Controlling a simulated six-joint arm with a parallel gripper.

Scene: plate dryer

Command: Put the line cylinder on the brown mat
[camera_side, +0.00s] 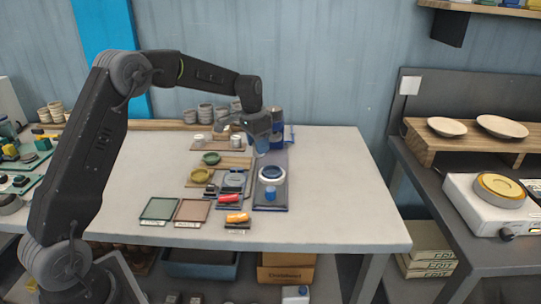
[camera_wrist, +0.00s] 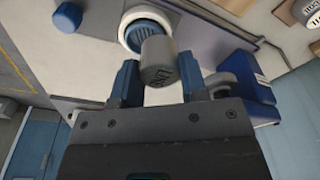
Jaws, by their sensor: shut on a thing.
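My gripper (camera_side: 262,149) is shut on a grey cylinder, the line cylinder (camera_wrist: 159,62), whose end face carries dark lettering that looks like "LINE". In the wrist view the cylinder sits between the two blue fingers. In the side view I cannot make the cylinder out at the fingertips. My gripper is at the back right of the table, above the far part of a blue-grey tray. The brown mat (camera_side: 192,211) lies flat and bare at the front left of the table, well away from my gripper.
A green mat (camera_side: 159,209) lies left of the brown one. A white round device (camera_side: 271,173) and a blue cylinder (camera_side: 270,193) stand on the tray (camera_side: 272,207). Red (camera_side: 229,199) and orange (camera_side: 237,218) items lie right of the brown mat. The table's front right is clear.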

